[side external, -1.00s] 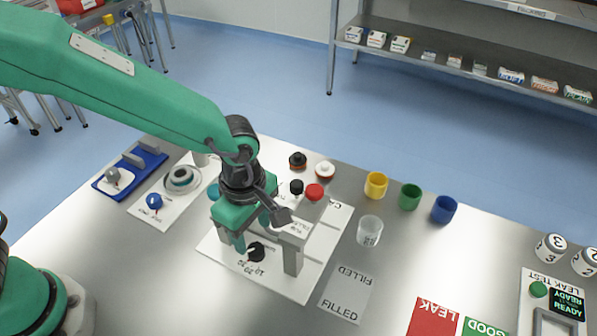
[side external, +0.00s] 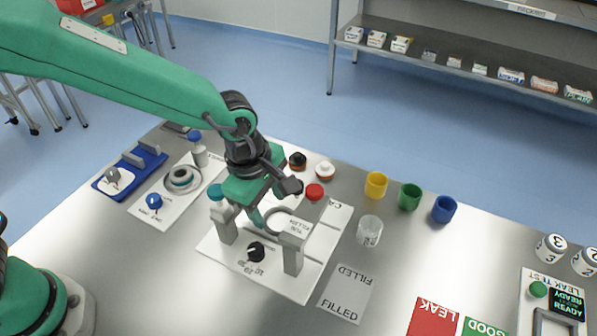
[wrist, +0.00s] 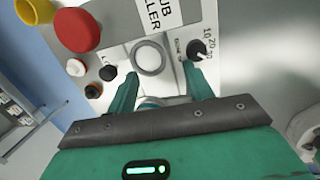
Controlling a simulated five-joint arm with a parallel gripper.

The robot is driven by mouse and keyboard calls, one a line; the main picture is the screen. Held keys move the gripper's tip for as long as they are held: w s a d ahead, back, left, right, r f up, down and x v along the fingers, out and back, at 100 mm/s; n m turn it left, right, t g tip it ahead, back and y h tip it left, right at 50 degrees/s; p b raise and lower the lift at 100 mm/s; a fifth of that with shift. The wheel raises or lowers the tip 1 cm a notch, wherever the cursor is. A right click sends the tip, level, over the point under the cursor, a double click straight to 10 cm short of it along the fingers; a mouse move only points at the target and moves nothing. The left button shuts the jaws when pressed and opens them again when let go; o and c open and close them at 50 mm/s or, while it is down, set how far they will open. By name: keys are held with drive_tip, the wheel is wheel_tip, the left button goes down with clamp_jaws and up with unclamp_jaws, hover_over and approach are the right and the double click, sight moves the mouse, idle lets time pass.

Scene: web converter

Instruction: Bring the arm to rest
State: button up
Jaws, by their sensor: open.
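My gripper (side external: 262,215) hangs pointing down over the filler station's white plate (side external: 325,240). The dial also shows in the wrist view (wrist: 197,48), beyond the right finger.
A clear cup (side external: 369,231) stands to the right, near yellow (side external: 376,184), green (side external: 410,196) and blue (side external: 444,209) cups. The space above the bench is open.

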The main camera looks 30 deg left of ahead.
drive_tip(key=w+a+r+t+h, duration=0.2)
drive_tip(key=w+r+t, duration=0.2)
drive_tip(key=w, duration=0.6)
drive_tip(key=w+a+r+m+t, duration=0.1)
drive_tip(key=a+r+m+t, duration=0.1)
drive_tip(key=a+r, duration=0.45)
drive_tip(key=s+a+r+m+g+y, duration=0.1)
drive_tip(key=s+a+r+m, duration=0.1)
drive_tip(key=s+a+m, duration=0.5)
drive_tip(key=s+a+r+m+g+y, duration=0.1)
drive_tip(key=s+a+m, duration=0.7)
drive_tip(key=s, duration=0.9)
drive_tip(key=a+r+y, duration=0.1)
drive_tip(key=a, duration=0.2)
